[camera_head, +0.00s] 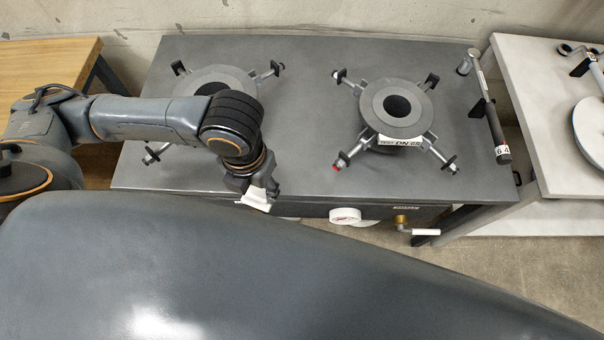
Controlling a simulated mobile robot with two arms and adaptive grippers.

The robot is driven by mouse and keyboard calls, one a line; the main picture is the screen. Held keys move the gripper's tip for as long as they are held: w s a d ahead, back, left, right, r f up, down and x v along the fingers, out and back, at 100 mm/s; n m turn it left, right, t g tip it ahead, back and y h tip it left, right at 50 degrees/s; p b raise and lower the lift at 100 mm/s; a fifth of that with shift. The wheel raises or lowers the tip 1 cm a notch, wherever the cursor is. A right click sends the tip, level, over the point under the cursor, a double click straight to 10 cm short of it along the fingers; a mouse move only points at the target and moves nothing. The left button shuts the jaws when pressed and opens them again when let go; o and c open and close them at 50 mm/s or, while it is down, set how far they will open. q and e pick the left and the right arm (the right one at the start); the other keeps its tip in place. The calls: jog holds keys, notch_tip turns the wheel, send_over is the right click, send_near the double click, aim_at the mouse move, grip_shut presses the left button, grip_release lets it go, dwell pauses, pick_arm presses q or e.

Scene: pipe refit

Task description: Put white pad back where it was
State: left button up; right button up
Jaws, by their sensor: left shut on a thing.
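My left gripper (259,188) is at the front edge of the dark grey bench (310,120), in front of the left flange fixture. It is shut on a small white piece (256,200), which looks like the white pad. The pad hangs below the fingers at the bench's front edge; I cannot tell whether it touches the bench. The gripper and arm hide part of the pad and part of the left flange fixture (221,74). My right gripper is not in view.
A right flange fixture (397,106) with clamp arms and a white label stands on the bench. A torque wrench (492,110) lies at the right edge. A white round gauge (345,216) and a brass valve (401,221) are at the front. A white table (545,130) stands right.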

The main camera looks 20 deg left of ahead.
pick_arm(q)
jog(key=shift+w+d+f, duration=0.15)
jog(key=shift+w, duration=0.05)
jog(key=shift+m, duration=0.3)
jog(key=w+d+f, duration=0.1)
jog(key=w+f, duration=0.1)
jog(key=w, duration=0.2)
jog(key=w+d+f+p, duration=0.1)
jog(key=w+f, duration=0.2)
jog(key=w+d+f, duration=0.2)
jog(key=w+f, duration=0.1)
jog(key=w, duration=0.1)
jog(key=shift+w+d+f+p, duration=0.1)
jog(key=shift+w+f+p, duration=0.05)
jog(key=shift+w+p, duration=0.15)
jog(key=shift+w+d+f, duration=0.1)
jog(key=shift+w+f, duration=0.25)
jog(key=shift+f, duration=0.15)
notch_tip(320, 180, down, 3)
jog(key=shift+w+r+p, duration=0.1)
jog(key=shift+w+p, duration=0.05)
jog(key=shift+p, duration=0.3)
jog(key=shift+f, duration=0.35)
jog(key=shift+f, duration=0.15)
